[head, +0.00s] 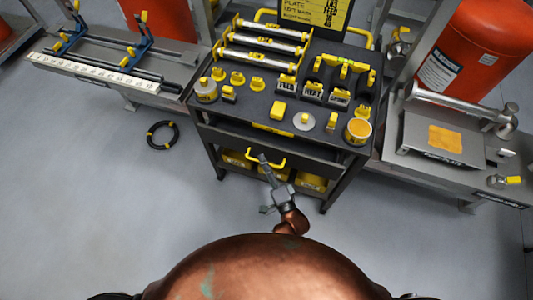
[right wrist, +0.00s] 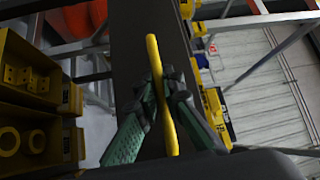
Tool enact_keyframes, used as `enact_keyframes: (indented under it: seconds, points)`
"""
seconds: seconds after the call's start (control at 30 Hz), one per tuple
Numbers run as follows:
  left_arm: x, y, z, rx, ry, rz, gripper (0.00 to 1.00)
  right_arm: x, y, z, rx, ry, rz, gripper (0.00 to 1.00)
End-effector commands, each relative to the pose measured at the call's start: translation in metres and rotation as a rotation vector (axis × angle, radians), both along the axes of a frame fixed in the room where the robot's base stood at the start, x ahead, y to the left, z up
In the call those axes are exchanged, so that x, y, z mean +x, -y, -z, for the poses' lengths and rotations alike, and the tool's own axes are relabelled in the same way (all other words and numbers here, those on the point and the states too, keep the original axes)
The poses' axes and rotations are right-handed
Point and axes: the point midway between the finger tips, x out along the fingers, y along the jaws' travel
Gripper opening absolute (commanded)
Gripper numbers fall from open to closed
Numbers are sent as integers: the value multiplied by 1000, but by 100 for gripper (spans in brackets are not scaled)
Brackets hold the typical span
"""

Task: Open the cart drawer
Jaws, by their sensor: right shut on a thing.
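The dark cart (head: 258,104) stands ahead of me, its top crowded with yellow and black parts. Its drawer (head: 318,160) has a dark front below the cart top, with a yellow bar handle (head: 282,162). My right gripper (head: 264,160) reaches up to the handle from below. In the right wrist view, the green and dark fingers of my right gripper (right wrist: 160,92) are shut around the middle of the yellow bar handle (right wrist: 153,52). I cannot tell how far the drawer stands out. My left gripper is not in view.
Yellow bins (head: 312,182) sit on the cart's lower shelf, and show close on the left in the right wrist view (right wrist: 30,75). Benches stand left (head: 165,72) and right (head: 400,165). A black coil (head: 163,134) lies on the floor. The floor before the cart is clear.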

Motion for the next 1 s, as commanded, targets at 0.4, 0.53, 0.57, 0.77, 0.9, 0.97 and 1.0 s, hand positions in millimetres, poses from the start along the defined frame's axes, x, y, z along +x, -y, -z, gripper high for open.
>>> enact_keyframes:
  seconds: [0.4, 0.53, 0.57, 0.77, 0.9, 0.97, 1.0]
  points:
    - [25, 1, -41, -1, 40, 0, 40, -92, -29, -2, -1, -6, -4, 0]
    - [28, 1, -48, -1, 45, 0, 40, -115, -37, 0, -2, -6, -3, 0]
    - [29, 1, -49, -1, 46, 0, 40, -119, -38, 0, -2, -5, -3, 0]
    - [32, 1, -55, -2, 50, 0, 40, -139, -45, 1, -1, -4, -3, 0]
    - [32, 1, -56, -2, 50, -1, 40, -145, -47, 1, -1, -4, -3, 0]
    - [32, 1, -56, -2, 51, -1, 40, -146, -47, 1, -1, -3, -3, 0]
    - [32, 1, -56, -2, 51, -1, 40, -146, -48, 2, -1, -3, -3, 0]
